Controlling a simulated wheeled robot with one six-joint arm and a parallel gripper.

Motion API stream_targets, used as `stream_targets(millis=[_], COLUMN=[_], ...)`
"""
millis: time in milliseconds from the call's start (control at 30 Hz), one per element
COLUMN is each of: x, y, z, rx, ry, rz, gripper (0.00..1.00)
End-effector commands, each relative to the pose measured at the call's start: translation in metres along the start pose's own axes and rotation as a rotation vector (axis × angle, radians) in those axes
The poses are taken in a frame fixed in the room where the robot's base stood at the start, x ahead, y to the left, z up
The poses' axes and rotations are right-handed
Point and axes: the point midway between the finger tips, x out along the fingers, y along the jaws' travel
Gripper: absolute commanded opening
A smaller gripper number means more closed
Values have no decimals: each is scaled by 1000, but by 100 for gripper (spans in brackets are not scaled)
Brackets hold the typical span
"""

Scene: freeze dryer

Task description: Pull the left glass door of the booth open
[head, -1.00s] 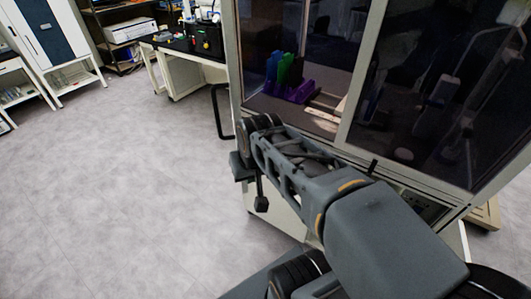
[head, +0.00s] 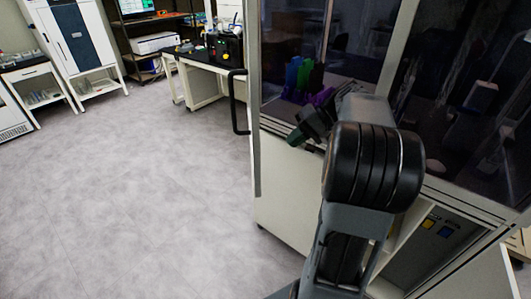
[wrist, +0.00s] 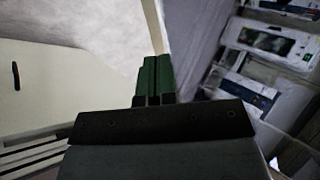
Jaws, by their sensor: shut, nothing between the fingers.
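The left glass door (head: 254,110) of the booth shows almost edge-on at the booth's left side and appears swung outward. Its dark bar handle (head: 239,101) stands out on the door's left side. My gripper (head: 303,130) is in front of the left opening, to the right of the door and apart from the handle. Its green fingers are shut and empty. In the wrist view the fingers (wrist: 154,78) point toward a pale upright strip with grey floor beside it. Whether they touch the door cannot be told.
Green, blue and purple racks (head: 302,78) stand inside the booth. The dark right glass pane (head: 465,100) looks shut. A white bench (head: 205,80) with equipment and a white cabinet (head: 75,40) stand behind. The floor (head: 150,190) at left is clear.

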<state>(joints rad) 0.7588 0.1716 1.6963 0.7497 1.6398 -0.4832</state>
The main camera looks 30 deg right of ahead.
Motion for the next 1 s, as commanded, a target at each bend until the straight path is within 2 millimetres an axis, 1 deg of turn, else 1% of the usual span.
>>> stream_targets(millis=[33,100,333,400,600,800,1000], x=[11,24,64,69,84,89,90], y=[-1,-1,-2,-11,-23,-27,-27], z=[1,1,1,0,0,0,0], rx=[0,1,0,-1,-1,1,2], ry=[-4,-5,-3,-3,-1,-1,0], rz=[0,0,2,2,3,3,3], gripper=[0,0,0,0,0,0,0])
